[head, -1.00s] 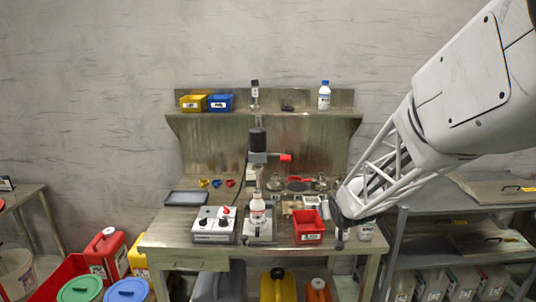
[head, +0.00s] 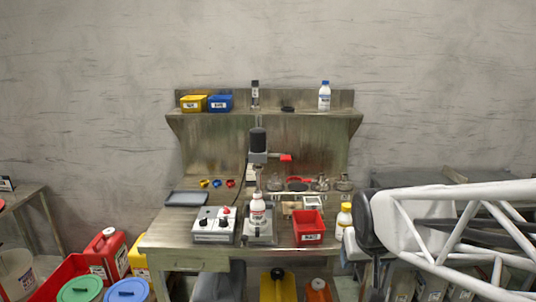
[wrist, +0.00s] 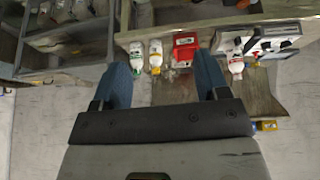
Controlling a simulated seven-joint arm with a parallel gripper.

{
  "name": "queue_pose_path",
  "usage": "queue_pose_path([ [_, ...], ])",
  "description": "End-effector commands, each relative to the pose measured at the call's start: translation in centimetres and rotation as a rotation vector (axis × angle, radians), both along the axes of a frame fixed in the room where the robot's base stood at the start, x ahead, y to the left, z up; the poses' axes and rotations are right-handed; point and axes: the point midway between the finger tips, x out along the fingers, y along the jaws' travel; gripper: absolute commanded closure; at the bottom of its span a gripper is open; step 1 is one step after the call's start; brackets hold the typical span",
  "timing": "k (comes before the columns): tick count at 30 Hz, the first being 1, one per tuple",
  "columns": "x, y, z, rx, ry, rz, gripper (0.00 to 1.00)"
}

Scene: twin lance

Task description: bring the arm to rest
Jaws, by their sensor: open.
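My gripper (wrist: 161,62) shows in the wrist view with its two blue fingers spread apart and nothing between them touching either finger. Beyond the fingers are a red bin (wrist: 186,48), a yellow-capped bottle (wrist: 156,56) and a white bottle with a green label (wrist: 137,56). In the head view my arm reaches in from the right, low over the right end of the workbench (head: 180,243). Its dark joint hides part of that end, and I cannot make out the fingertips there. The yellow-capped bottle (head: 345,220) stands just left of the joint.
The red bin (head: 308,227) stands on the bench, with a white bottle (head: 257,211) on the stirrer stand and a control box (head: 213,225) further left. A shelf (head: 265,113) holds small bins and bottles. Side shelving lies behind my arm. The wall above is clear.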

Motion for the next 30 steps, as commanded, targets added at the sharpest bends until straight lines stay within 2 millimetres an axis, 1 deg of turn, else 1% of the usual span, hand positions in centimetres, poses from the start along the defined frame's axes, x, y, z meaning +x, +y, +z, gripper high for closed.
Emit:
queue_pose_path([
  [1,-1.6,0.1,0.2,0.004,0.02,-0.001,0.32],
  [3,-3.7,0.3,0.3,0.011,0.055,-0.003,0.32],
  [9,-9.3,0.8,0.3,0.033,0.153,-0.004,0.32],
  [12,-11.5,1.1,0.2,0.041,0.192,-0.001,0.32],
  [15,-13.0,1.3,0.2,0.049,0.217,0.001,0.32],
  [18,-13.9,1.4,0.1,0.053,0.235,0.002,0.32],
  [21,-14.3,1.4,0.1,0.054,0.242,0.003,0.32],
  [30,-14.3,1.4,0.1,0.054,0.242,0.003,0.32],
])
